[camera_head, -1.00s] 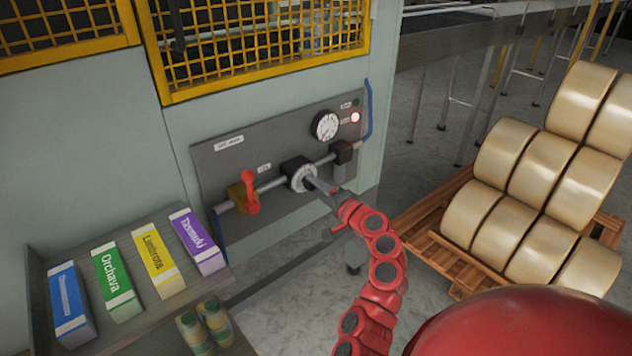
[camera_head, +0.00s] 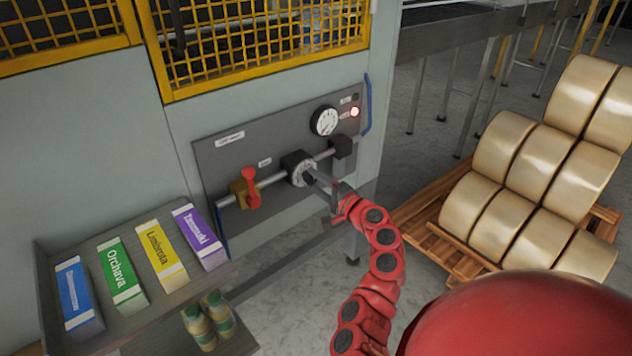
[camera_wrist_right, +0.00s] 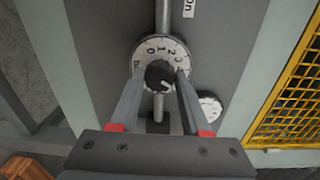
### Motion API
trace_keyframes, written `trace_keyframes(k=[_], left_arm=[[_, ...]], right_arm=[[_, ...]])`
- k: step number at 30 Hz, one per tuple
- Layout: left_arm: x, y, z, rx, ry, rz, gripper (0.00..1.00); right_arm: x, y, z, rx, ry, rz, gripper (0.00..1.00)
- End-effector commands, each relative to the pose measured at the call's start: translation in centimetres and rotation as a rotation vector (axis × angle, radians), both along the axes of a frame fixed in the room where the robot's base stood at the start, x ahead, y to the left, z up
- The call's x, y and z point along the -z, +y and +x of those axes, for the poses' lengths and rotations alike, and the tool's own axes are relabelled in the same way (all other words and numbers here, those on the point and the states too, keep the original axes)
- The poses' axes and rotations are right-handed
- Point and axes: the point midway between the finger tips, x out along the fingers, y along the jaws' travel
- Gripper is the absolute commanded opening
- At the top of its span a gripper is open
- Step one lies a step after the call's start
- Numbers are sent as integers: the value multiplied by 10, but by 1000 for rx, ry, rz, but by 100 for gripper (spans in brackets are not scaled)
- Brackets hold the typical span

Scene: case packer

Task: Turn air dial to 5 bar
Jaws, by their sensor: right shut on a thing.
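The air dial (camera_head: 299,167) is a pale round scale with a black knob, set in the pipe on the grey panel. In the right wrist view the dial (camera_wrist_right: 151,49) shows the numbers 0, 1, 2 and 3; its other marks are hidden or too small to read. My right gripper (camera_head: 312,179) reaches the dial from the front. Its fingers (camera_wrist_right: 160,78) are shut on the dial's black knob, one on each side. The pressure gauge (camera_head: 324,121) sits above right of the dial; its needle is too small to read exactly. My left gripper is not in view.
A red lever valve (camera_head: 250,187) is left of the dial on the same pipe. A red lamp (camera_head: 355,112) glows by the gauge. A shelf (camera_head: 140,318) with coloured boxes stands lower left. A pallet (camera_head: 447,250) of large rolls stands right.

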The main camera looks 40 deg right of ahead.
Motion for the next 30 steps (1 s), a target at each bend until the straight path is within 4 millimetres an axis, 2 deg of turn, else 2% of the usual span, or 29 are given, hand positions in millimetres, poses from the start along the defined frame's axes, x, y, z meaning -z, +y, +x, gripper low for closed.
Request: trace_keyframes(k=[2,3,7,16,20,26,30], left_arm=[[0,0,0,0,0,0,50],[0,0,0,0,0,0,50],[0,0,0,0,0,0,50],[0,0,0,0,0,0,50],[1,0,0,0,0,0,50],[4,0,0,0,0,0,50],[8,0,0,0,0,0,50]], right_arm=[[0,-1,0,3,0,-1,0],[0,-1,0,3,0,-1,54],[0,-1,0,2,0,-1,77],[0,0,-1,1,0,-1,77],[0,-1,-9,1,-1,-1,77],[0,-5,-47,6,-1,1,77],[-2,-9,-85,10,-2,0,77]])
